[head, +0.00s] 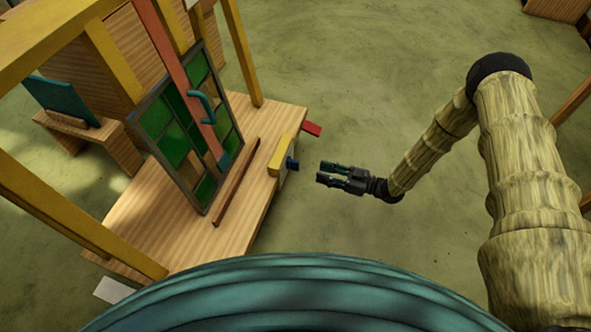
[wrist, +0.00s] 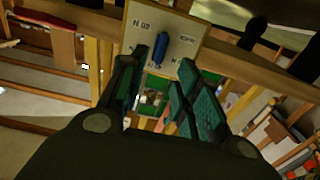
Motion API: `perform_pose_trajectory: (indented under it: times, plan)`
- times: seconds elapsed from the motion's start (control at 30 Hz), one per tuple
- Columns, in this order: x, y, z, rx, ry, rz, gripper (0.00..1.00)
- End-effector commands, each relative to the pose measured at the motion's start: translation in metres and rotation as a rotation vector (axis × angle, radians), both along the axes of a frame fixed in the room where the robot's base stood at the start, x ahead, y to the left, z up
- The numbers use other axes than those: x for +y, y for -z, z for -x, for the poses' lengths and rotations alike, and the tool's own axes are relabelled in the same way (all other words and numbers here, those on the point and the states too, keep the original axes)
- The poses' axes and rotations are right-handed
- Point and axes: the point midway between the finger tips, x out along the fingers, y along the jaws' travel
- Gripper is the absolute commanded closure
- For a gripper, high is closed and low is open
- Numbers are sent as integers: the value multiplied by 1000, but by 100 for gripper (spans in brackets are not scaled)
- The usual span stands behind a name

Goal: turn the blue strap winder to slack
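The blue strap winder (head: 292,163) sticks out from a small yellow-topped box on the table's right edge. In the wrist view the winder (wrist: 160,47) is a blue bar on a pale plate (wrist: 187,26) with small dark lettering around it, too small to read surely. The bar stands nearly upright in that picture, tilted slightly. My gripper (head: 325,172) is just right of the winder, apart from it, pointing at it. In the wrist view its fingers (wrist: 158,85) are spread with a gap between them, empty, below the winder.
The wooden table (head: 240,232) carries a leaded panel of green glass (head: 178,140) with a red strap (head: 185,85) and teal handle (head: 203,106). A red piece (head: 312,129) juts from the table's right edge. Yellow posts frame the table. Floor around my gripper is clear.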

Motion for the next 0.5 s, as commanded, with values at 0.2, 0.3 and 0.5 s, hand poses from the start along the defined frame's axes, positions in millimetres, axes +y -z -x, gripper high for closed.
perform_pose_trajectory:
  times: [0.2, 0.3, 0.5]
  plan:
    - [10, 3, -4, -9, -8, -4, 68]
    - [23, 4, -7, -8, -8, -6, 68]
    - [54, 4, -17, -8, -8, -5, 68]
